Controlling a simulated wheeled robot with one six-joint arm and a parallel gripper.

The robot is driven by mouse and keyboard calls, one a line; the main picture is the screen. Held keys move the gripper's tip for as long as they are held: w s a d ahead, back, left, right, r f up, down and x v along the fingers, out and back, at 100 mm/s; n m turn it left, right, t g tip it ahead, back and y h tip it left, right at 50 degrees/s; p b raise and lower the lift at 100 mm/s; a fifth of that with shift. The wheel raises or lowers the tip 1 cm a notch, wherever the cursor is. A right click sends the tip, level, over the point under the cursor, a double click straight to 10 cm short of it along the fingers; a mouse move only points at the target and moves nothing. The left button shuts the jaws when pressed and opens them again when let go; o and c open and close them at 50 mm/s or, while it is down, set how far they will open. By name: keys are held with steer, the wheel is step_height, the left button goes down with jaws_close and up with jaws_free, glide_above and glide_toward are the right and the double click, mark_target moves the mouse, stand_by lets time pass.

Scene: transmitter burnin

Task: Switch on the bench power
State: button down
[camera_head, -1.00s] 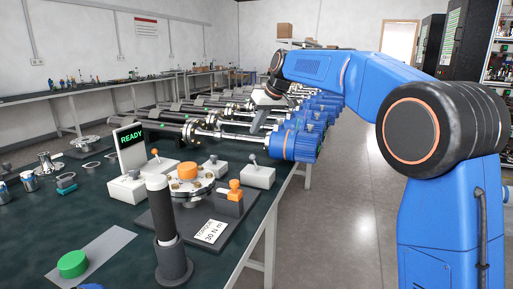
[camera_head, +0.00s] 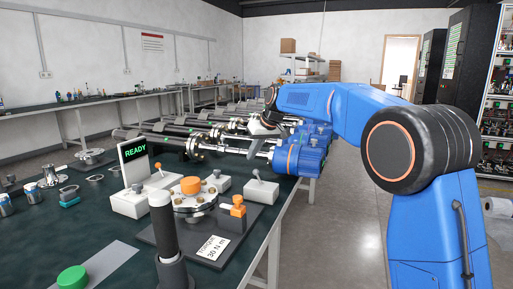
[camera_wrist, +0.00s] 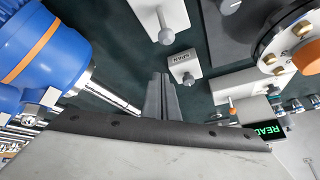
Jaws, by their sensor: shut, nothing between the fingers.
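No switch label in view reads clearly as bench power. In the head view, a white box with a grey-knobbed lever (camera_head: 260,188) stands at the bench's right edge. Another white box with an orange-knobbed lever (camera_head: 157,174) stands left of the round flanged fixture (camera_head: 194,204). My gripper (camera_head: 263,128) is above the bench, beyond these boxes. In the wrist view, my gripper (camera_wrist: 163,77) has its fingers together and empty. A small labelled white block (camera_wrist: 185,65) lies just right of the fingertips, apart from them. A white lever box (camera_wrist: 150,12) shows above it.
A READY display (camera_head: 135,151) stands on the bench. An orange lever (camera_head: 238,206) sits on a dark plate with a torque card (camera_head: 212,248). A dark upright post (camera_head: 163,225) and a green button (camera_head: 72,278) are in front.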

mark_target(258, 177)
steer(key=shift+s+d+f, duration=0.15)
steer(key=shift+s+f, duration=0.2)
steer(key=shift+f, duration=0.25)
steer(key=shift+s+d+f, duration=0.2)
steer(key=shift+s+f, duration=0.15)
steer(key=shift+f, duration=0.3)
steer(key=shift+s+d+f, duration=0.15)
steer(key=shift+s+f, duration=0.2)
steer(key=shift+f, duration=0.25)
steer(key=shift+s+d+r+t+y, duration=0.2)
steer(key=shift+d+t+y, duration=0.1)
steer(key=shift+d+y, duration=0.4)
steer(key=shift+s+d+t+y, duration=0.2)
steer(key=shift+d+t+y, duration=0.15)
steer(key=shift+y, duration=0.25)
steer(key=shift+s+d, duration=0.2)
steer(key=shift+d, duration=0.35)
steer(key=shift+s+d, duration=0.2)
steer(key=shift+d, duration=0.35)
steer(key=shift+a, duration=0.15)
